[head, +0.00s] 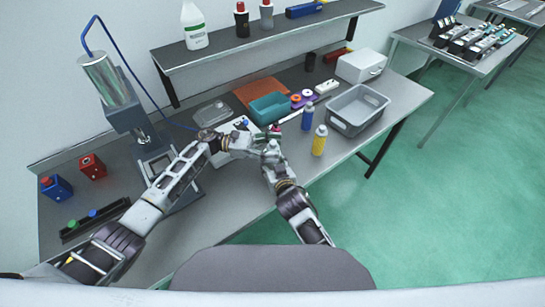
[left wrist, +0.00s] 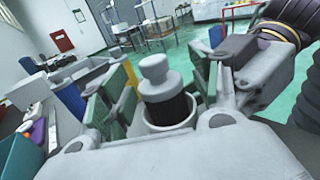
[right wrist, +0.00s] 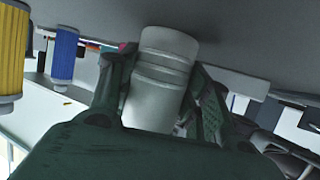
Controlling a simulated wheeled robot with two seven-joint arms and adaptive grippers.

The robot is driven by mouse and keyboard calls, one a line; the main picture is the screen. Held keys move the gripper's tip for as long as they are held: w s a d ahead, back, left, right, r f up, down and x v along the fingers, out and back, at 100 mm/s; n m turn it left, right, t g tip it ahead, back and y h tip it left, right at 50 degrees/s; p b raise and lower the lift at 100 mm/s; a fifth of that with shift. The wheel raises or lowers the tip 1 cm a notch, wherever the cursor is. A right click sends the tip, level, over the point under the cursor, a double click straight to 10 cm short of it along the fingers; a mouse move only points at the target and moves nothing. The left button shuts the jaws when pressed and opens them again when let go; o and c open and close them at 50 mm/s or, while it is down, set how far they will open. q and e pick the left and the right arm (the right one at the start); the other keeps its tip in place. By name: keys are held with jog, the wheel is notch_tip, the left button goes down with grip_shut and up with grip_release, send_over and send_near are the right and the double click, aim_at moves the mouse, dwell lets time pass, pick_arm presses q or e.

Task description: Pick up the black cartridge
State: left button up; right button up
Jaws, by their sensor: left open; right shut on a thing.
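In the left wrist view, a black cartridge (left wrist: 171,109) with a stepped light-grey cap stands in the round mouth of a pale cup-like part. My left gripper (left wrist: 160,95) is open, with its fingers on either side of the cartridge; I cannot tell whether they touch it. My left gripper also shows in the head view (head: 244,144), close to my right gripper (head: 272,146). In the right wrist view, my right gripper (right wrist: 155,95) is shut on a ridged light-grey cylinder (right wrist: 158,85). The cartridge is too small and covered to make out in the head view.
A blue bottle (head: 308,116) and a yellow bottle (head: 319,141) stand just right of the grippers. Behind are a teal bin (head: 269,108) and a grey bin (head: 344,124). A press (head: 112,92) stands left. The front right bench edge is clear.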

pick_arm(q)
jog(key=shift+c, duration=0.5)
grip_shut()
jog(key=shift+r, duration=0.15)
notch_tip(320, 180, up, 18)
dwell(0.6)
pick_arm(e)
jog(key=o, duration=1.1)
jog(key=shift+o, duration=0.2)
jog(key=shift+s, duration=0.1)
